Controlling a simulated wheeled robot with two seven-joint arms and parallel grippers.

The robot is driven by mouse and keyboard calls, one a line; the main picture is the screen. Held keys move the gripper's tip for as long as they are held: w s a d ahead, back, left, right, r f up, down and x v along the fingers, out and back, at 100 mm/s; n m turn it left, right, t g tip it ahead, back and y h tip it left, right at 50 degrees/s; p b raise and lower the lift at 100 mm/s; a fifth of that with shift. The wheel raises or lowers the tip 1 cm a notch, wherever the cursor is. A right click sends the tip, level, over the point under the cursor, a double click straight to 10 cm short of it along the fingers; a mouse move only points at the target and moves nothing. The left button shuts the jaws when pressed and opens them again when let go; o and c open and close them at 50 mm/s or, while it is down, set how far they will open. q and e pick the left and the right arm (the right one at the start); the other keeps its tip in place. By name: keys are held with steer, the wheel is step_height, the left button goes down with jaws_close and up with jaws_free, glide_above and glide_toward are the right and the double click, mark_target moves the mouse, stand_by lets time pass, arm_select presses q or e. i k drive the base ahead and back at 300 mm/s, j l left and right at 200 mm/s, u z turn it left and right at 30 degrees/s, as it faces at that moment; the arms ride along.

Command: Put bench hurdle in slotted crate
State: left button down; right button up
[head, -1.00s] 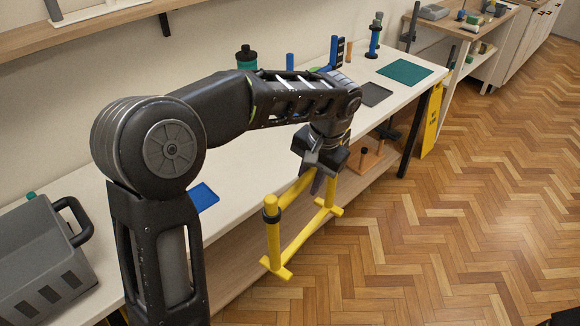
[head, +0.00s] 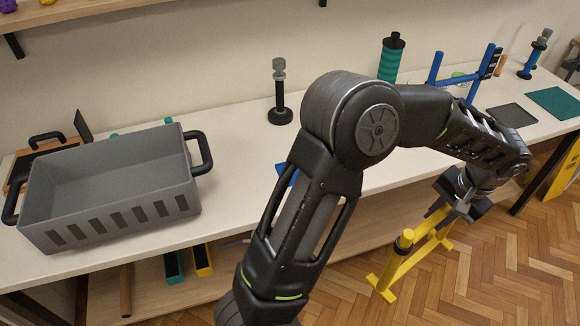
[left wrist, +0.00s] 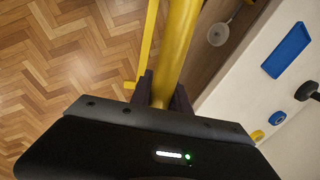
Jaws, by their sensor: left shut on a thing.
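The yellow bench hurdle (head: 392,270) hangs from my left gripper (head: 446,207), in front of the bench and above the floor in the head view. It is tilted and has a black ring near the top of one post. In the left wrist view, my left gripper (left wrist: 163,94) is shut on a yellow bar of the hurdle (left wrist: 178,45). The grey slotted crate (head: 128,212) stands on the worktop at the left, with dark slots along its front and black handles at its ends. It looks empty inside. My right gripper is not in view.
A black stand (head: 280,112), a blue mat (head: 287,174) and a teal bottle (head: 391,62) are on the worktop (head: 235,160). A wooden tray lies behind the crate. Small bins (head: 203,260) sit on the lower shelf. Bare worktop lies right of the crate.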

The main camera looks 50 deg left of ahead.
mark_target(122, 184)
steer(key=k, duration=1.8)
steer(key=u, duration=1.2)
